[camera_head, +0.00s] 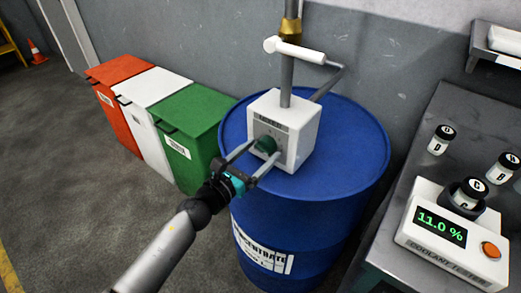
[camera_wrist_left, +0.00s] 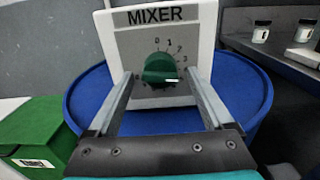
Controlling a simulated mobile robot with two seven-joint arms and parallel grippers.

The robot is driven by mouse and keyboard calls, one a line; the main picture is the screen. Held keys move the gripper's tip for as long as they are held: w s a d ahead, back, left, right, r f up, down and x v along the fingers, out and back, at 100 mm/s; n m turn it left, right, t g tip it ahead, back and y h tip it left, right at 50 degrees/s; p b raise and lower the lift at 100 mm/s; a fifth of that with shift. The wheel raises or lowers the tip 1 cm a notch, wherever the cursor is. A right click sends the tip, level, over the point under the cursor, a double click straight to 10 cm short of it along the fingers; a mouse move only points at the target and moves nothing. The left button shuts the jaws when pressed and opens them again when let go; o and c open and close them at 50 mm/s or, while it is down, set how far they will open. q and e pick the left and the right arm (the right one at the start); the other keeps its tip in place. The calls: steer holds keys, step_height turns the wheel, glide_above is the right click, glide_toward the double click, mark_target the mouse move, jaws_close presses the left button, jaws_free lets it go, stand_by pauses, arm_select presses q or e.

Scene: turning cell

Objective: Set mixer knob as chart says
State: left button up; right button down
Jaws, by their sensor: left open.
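The white mixer box (camera_head: 285,130) is fixed on top of a blue drum. Its dark green knob (camera_head: 265,145) faces my left arm. In the left wrist view the knob (camera_wrist_left: 160,68) sits on a grey dial under the word MIXER, and its white pointer mark is toward the lower right. Small dial numbers start with 0 above the knob; those further round are hard to read. My left gripper (camera_head: 263,161) is open, its fingers to either side of and just short of the knob; contact cannot be told. My right gripper is out of view. No chart is seen.
The blue drum (camera_head: 310,215) carries a pipe and handle above the box. A coolant tester (camera_head: 450,235) reading 11.0 % stands on the bench at right, with labelled jars (camera_head: 441,140) near it. Green (camera_head: 190,140), white and red bins stand at left.

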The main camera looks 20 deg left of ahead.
arm_select(q)
steer(key=shift+w+d, duration=0.1)
steer(key=shift+w, duration=0.2)
jaws_close()
stand_by(0.6)
